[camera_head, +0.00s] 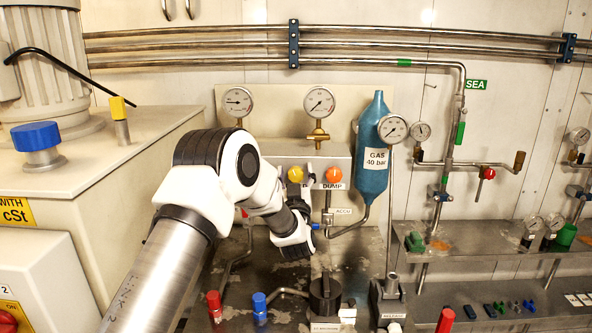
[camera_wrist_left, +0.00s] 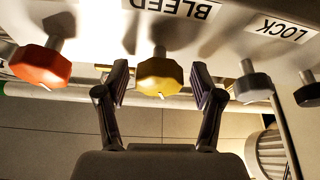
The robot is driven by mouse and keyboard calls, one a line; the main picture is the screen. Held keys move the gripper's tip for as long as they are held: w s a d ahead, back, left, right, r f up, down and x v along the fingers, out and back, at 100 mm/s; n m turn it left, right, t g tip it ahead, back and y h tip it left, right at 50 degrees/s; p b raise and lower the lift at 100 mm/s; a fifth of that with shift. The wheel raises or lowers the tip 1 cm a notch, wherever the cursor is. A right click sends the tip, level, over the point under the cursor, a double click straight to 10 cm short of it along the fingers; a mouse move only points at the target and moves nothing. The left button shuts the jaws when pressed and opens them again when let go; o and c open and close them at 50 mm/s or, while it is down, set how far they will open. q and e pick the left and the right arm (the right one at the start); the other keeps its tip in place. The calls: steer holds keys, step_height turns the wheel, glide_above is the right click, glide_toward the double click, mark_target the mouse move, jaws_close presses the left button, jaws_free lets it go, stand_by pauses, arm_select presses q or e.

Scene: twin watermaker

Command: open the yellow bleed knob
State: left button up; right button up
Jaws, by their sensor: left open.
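The yellow bleed knob (camera_head: 295,174) sits on the front of the grey valve block, left of the orange knob. In the left wrist view, which is upside down, the yellow knob (camera_wrist_left: 160,78) is faceted and hangs under a BLEED label (camera_wrist_left: 172,6). My left gripper (camera_head: 308,182) is open in front of the block. In the wrist view its fingers (camera_wrist_left: 159,82) stand on both sides of the yellow knob, with visible gaps. Its arm and wrist cover part of the block in the head view. My right gripper is not in view.
The orange dump knob (camera_wrist_left: 40,66) is close to one finger. A blue gas bottle (camera_head: 375,150) and gauges (camera_head: 319,101) are near the block. Red (camera_head: 214,303) and blue (camera_head: 259,306) handles stand below.

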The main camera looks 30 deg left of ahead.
arm_select(q)
steer(key=c, duration=1.1)
steer(key=shift+c, duration=0.2)
steer(key=shift+f+n+g+y+b, duration=0.15)
steer(key=shift+n+g+y+b, duration=0.15)
steer(key=shift+n+b, duration=0.7)
steer(key=n+g+y+b, duration=0.1)
steer(key=n+b, duration=0.1)
steer(key=n, duration=0.1)
steer(key=n+g+y+b, duration=0.1)
steer(key=n+b, duration=0.2)
steer(key=shift+n+g, duration=0.3)
steer(key=shift+g, duration=0.1)
steer(key=n+g+b, duration=0.1)
steer(key=n, duration=0.1)
steer(key=n+g+b, duration=0.1)
steer(key=n+b, duration=0.1)
steer(key=shift+a+n+y, duration=0.1)
steer(key=shift+n+y, duration=0.2)
steer(key=shift+n+g+b, duration=0.7)
steer(key=shift+n+b, duration=0.05)
steer(key=shift+n, duration=1.35)
